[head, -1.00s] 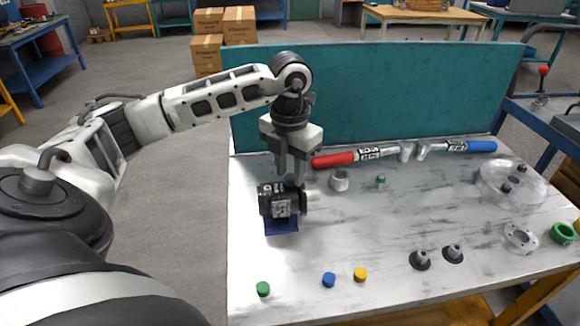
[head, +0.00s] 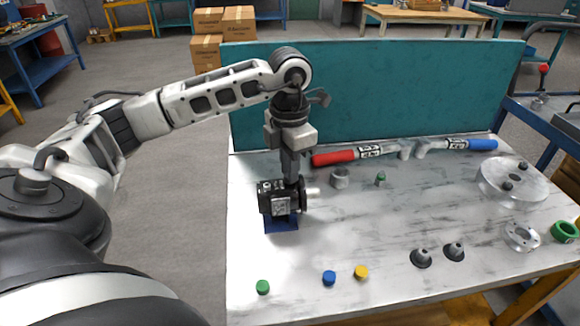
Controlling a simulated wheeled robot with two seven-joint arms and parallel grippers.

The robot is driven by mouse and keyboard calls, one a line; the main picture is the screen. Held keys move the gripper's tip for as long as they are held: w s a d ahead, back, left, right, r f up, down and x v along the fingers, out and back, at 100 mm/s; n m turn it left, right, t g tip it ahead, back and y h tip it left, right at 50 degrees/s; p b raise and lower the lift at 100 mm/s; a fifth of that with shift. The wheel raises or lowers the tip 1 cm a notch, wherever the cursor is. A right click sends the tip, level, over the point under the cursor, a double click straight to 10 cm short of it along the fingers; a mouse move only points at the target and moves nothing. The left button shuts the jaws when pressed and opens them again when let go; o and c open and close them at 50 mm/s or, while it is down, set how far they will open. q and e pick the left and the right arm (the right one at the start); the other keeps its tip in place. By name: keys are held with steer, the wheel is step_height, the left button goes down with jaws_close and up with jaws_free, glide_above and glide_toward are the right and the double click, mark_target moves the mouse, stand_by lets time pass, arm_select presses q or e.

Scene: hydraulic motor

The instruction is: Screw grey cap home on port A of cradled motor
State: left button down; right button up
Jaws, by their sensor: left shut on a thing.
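The black motor (head: 268,198) sits in a blue cradle (head: 282,226) on the left part of the table, with a pale label on its front and a light shaft pointing right. My left gripper (head: 291,181) points straight down at the top of the motor. Its fingers are shut at the motor's top, and whatever is between them is hidden; no grey cap can be made out there. The ports are too small and covered to tell apart. My right gripper is not in view.
Green (head: 263,287), blue (head: 329,279) and yellow (head: 361,272) caps lie at the front. A red-handled tool (head: 334,158), a grey ring (head: 340,178) and a small green-topped part (head: 380,179) lie behind. A teal panel (head: 400,95) closes the back. The table's middle is clear.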

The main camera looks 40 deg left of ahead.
arm_select(q)
steer(key=shift+m, duration=0.6)
steer(key=shift+f+m+b, duration=0.1)
steer(key=shift+m+b, duration=0.25)
steer(key=shift+m, duration=1.95)
steer(key=c, duration=1.5)
jaws_free()
